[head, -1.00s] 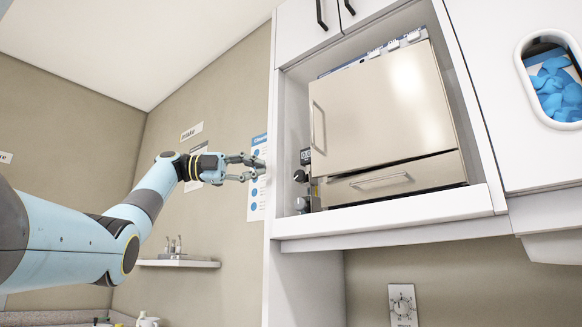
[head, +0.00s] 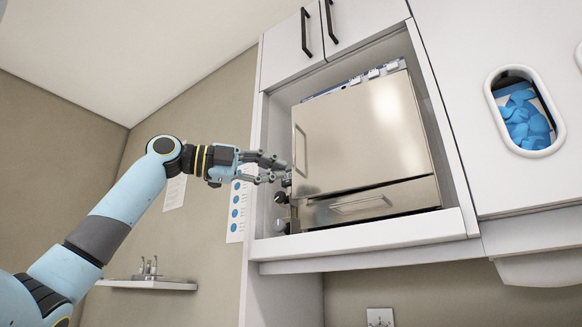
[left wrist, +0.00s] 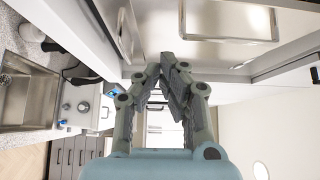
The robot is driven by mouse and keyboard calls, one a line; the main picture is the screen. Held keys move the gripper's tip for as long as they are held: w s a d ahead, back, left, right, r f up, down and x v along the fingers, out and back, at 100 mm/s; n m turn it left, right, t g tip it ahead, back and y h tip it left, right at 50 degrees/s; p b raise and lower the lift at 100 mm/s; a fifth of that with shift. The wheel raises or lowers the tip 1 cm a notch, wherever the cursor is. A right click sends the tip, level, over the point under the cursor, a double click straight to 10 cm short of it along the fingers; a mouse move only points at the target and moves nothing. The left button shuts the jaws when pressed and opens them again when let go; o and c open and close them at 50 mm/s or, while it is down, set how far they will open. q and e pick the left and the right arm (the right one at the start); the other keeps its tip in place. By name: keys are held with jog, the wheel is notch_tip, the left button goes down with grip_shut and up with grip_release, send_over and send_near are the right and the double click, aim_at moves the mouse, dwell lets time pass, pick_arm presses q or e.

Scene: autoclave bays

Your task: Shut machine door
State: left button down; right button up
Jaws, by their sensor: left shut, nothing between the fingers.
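The machine is a steel box in a white wall bay. Its large door panel (head: 365,135) covers the front, with an upright handle (head: 300,150) near its left edge. I cannot tell whether the door is fully closed. My left gripper (head: 286,168) is just left of the door's left edge, low beside the handle; contact is unclear. In the left wrist view its fingers (left wrist: 172,75) are together with nothing between them, and steel surface with a handle (left wrist: 230,25) shows beyond them. My right gripper is in neither current view.
A steel drawer (head: 370,204) is below the door. Dark knobs (head: 281,197) sit at the machine's lower left. The bay's white ledge (head: 365,234) runs underneath. A blue-filled dispenser opening (head: 524,114) is at right. The left wrist view shows a sink (left wrist: 28,85).

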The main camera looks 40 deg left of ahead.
aim_at(300, 183)
pick_arm(q)
jog(key=shift+w+d+p, duration=0.2)
jog(key=shift+w+p, duration=0.8)
jog(key=shift+w, duration=1.75)
jog(key=w, duration=0.1)
jog(key=p, duration=0.1)
jog(key=w+p, duration=0.1)
jog(key=shift+w+a+r, duration=0.3)
jog(key=shift+a, duration=0.05)
jog(key=shift+w+f, duration=0.3)
jog(key=shift+f, duration=0.05)
jog(key=shift+s, duration=0.15)
